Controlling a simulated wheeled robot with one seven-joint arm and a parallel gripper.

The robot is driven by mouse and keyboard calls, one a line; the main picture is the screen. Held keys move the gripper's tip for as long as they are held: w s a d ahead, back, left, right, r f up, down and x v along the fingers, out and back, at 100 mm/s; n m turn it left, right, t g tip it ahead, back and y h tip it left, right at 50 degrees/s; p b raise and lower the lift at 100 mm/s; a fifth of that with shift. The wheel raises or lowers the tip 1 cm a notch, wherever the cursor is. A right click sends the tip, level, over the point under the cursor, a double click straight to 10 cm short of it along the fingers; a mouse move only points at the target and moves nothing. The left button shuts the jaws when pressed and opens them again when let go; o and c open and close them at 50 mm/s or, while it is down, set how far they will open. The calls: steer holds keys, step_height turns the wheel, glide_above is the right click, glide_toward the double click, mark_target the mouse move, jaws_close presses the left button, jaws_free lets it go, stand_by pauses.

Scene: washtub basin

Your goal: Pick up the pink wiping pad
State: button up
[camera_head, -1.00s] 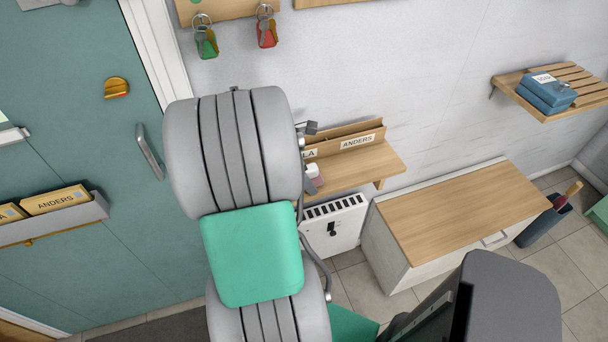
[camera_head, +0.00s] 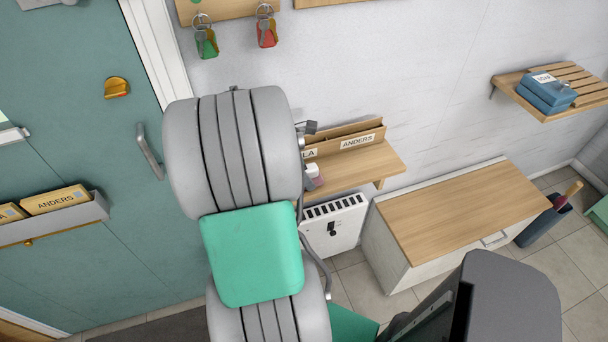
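I cannot make out a pink wiping pad in the head view. A small item with a pinkish part (camera_head: 316,180) stands on the wooden wall shelf, partly hidden behind my arm, and it is too small to identify. My grey and green arm links fill the middle of the picture and hide part of the wall and shelf. My gripper is not in view, so I cannot see its fingers or whether it holds anything.
A low cabinet with a wooden top (camera_head: 460,208) stands right of a white heater (camera_head: 335,222); its top is bare. A slatted shelf (camera_head: 588,92) holds blue boxes (camera_head: 547,92). A teal door (camera_head: 75,150) is at left. Tiled floor (camera_head: 370,290) shows by the cabinet.

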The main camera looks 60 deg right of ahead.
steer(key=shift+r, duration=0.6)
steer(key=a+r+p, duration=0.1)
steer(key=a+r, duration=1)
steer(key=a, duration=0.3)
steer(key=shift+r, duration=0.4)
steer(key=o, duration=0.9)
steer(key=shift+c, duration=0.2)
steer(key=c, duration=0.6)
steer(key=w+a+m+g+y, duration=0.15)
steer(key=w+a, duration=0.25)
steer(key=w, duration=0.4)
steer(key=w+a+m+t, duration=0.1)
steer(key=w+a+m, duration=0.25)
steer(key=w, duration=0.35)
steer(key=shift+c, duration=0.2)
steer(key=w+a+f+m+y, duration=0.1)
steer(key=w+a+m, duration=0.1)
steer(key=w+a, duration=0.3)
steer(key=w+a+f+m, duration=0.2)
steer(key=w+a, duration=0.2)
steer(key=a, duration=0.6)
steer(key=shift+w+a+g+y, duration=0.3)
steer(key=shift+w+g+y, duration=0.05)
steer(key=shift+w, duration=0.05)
